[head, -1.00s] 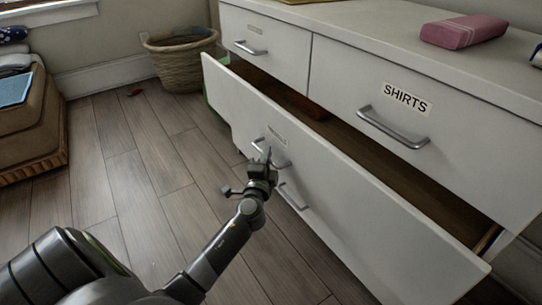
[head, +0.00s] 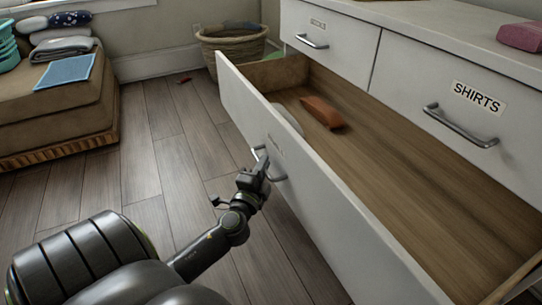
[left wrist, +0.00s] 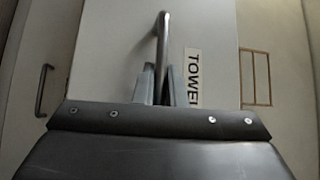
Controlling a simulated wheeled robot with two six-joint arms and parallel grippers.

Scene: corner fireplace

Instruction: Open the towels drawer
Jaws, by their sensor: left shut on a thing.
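The towels drawer (head: 330,205) is the wide white lower drawer, and it stands pulled far out of the dresser. Its label, partly cut off as "TOWEL" (left wrist: 194,78), shows in the left wrist view beside the metal handle (left wrist: 162,40). In the head view the handle (head: 279,178) sits on the drawer front. My left gripper (head: 262,160) is shut on this handle, its fingers on either side of the bar in the left wrist view (left wrist: 158,85). My right gripper is not in view.
Inside the drawer lie an orange-brown object (head: 322,112) and a pale rounded one (head: 287,117). The shirts drawer (head: 455,110) above is shut. A wicker basket (head: 232,48) stands at the back. A brown cushioned bench (head: 60,115) is at left; wooden floor (head: 150,150) between is clear.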

